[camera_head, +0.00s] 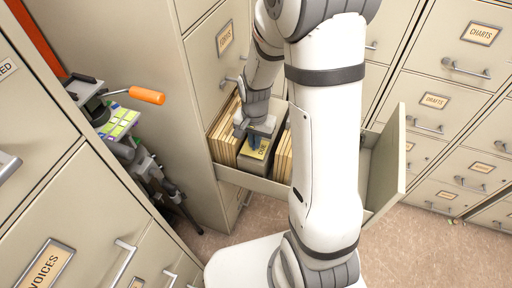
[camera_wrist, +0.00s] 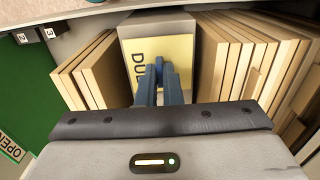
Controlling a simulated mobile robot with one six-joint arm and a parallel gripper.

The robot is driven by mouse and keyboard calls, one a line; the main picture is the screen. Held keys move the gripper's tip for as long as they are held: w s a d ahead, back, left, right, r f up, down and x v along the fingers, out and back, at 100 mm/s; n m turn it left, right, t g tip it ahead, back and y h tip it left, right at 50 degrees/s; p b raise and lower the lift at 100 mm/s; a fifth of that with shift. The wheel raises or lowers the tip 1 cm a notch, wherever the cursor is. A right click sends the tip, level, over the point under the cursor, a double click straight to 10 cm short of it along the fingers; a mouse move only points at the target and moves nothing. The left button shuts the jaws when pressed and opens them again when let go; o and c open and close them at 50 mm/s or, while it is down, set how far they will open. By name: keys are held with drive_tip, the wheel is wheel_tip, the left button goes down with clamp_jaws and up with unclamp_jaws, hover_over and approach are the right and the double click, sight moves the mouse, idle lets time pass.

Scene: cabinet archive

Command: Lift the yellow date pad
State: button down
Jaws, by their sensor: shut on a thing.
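The yellow date pad (camera_wrist: 180,52), with dark letters starting "DU", lies in a grey box (camera_wrist: 157,24) in the open drawer. It also shows in the head view (camera_head: 264,152), partly behind my gripper. My gripper (camera_head: 255,142) points down into the drawer over the pad. In the wrist view its blue fingers (camera_wrist: 160,72) are close together on the pad, shut on it. The fingers and gripper body hide the pad's near part and the exact grip. I cannot tell whether the pad is clear of the box.
Tan folders (camera_wrist: 93,72) stand left of the box, and more folders (camera_wrist: 245,55) stand right. The open drawer's front (camera_head: 388,160) sticks out at right. A cart with an orange handle (camera_head: 147,96) stands at left among grey cabinets. Carpet (camera_head: 420,240) shows lower right.

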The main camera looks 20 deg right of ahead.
drive_tip(key=shift+r+p, duration=1.2)
drive_tip(key=shift+r, duration=0.6)
